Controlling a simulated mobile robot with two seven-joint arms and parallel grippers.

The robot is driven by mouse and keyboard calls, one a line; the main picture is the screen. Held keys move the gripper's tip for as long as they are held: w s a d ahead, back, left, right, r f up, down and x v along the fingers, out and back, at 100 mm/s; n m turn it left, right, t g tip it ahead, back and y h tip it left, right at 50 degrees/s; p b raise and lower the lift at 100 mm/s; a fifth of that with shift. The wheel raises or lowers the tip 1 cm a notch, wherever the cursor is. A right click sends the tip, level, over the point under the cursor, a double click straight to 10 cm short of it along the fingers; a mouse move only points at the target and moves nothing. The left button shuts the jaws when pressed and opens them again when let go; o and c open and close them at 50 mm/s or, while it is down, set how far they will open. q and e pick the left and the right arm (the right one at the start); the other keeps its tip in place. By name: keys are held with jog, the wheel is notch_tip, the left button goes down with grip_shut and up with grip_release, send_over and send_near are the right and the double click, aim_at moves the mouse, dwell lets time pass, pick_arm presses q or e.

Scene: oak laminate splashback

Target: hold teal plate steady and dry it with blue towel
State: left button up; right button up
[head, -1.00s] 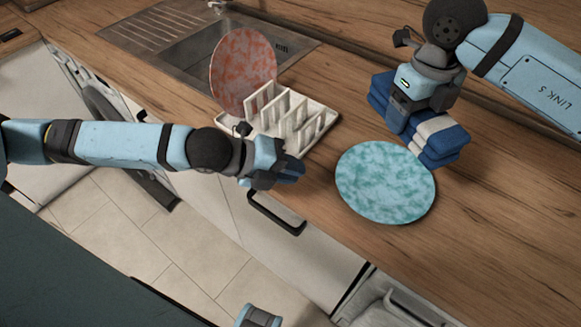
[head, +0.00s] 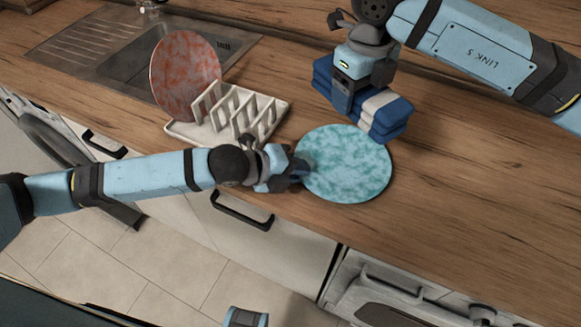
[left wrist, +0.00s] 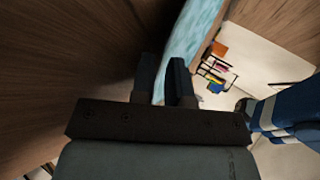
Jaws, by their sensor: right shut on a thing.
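The teal plate (head: 346,168), mottled teal and white, lies on the wooden counter near its front edge. My left gripper (head: 300,172) is at the plate's left rim. In the left wrist view, its two fingers (left wrist: 164,82) stand apart, with the plate's edge (left wrist: 192,40) running between them; I cannot tell whether they touch it. My right gripper (head: 352,92) is shut on the folded blue towel (head: 390,117), which has a white stripe. The towel is at the far side of the plate, and its contact with the counter or plate is unclear.
A white dish rack (head: 270,129) stands left of the teal plate, with a red mottled plate (head: 185,77) upright at its left end. A steel sink (head: 140,55) is behind them. The counter (head: 480,190) is clear to the right.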

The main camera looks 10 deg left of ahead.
aim_at(356, 160)
jog(key=f+m, duration=0.1)
jog(key=f, duration=0.2)
jog(key=d+f+m, duration=0.1)
jog(key=f, duration=0.3)
jog(key=w+f+m, duration=0.1)
jog(key=f, duration=0.2)
jog(key=shift+d+f+m, duration=0.3)
jog(key=shift+d+f, duration=0.1)
jog(key=shift+f, duration=1.65)
jog(key=shift+f, duration=0.5)
jog(key=shift+f, duration=0.15)
jog(key=shift+s+a, duration=0.5)
jog(key=shift+a, duration=0.3)
jog(key=shift+w+d+f, duration=0.1)
jog(key=shift+w+d, duration=0.4)
jog(key=shift+d, duration=0.3)
jog(key=shift+w+d+f, duration=0.1)
jog(key=shift+w+d, duration=0.35)
jog(key=shift+d, duration=0.35)
jog(key=shift+s+a, duration=0.1)
jog(key=shift+a, duration=0.05)
